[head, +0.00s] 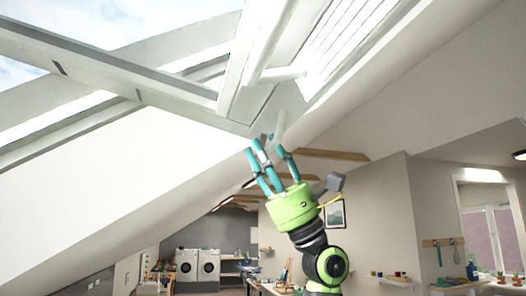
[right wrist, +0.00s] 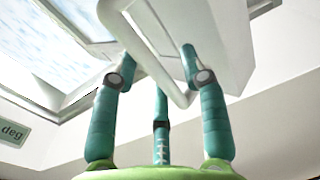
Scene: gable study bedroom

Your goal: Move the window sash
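The white window sash (head: 249,102) is in the sloped roof window at the top of the head view. Its pale edge also shows in the right wrist view (right wrist: 215,45). A thin white bar handle (right wrist: 150,65) hangs from it and also shows in the head view (head: 279,124). My right gripper (head: 266,147), with a green body and teal fingers, reaches up just below the sash. Its fingers (right wrist: 158,60) are spread apart, with the bar between them; I cannot tell whether they touch it. My left gripper is not in view.
A long pale beam (head: 100,72) crosses the upper left, with sky beyond. The sloped ceiling (head: 120,165) lies close on the left. A label reading "deg" (right wrist: 12,132) is at the left of the wrist view. Washing machines (head: 208,265) stand far back.

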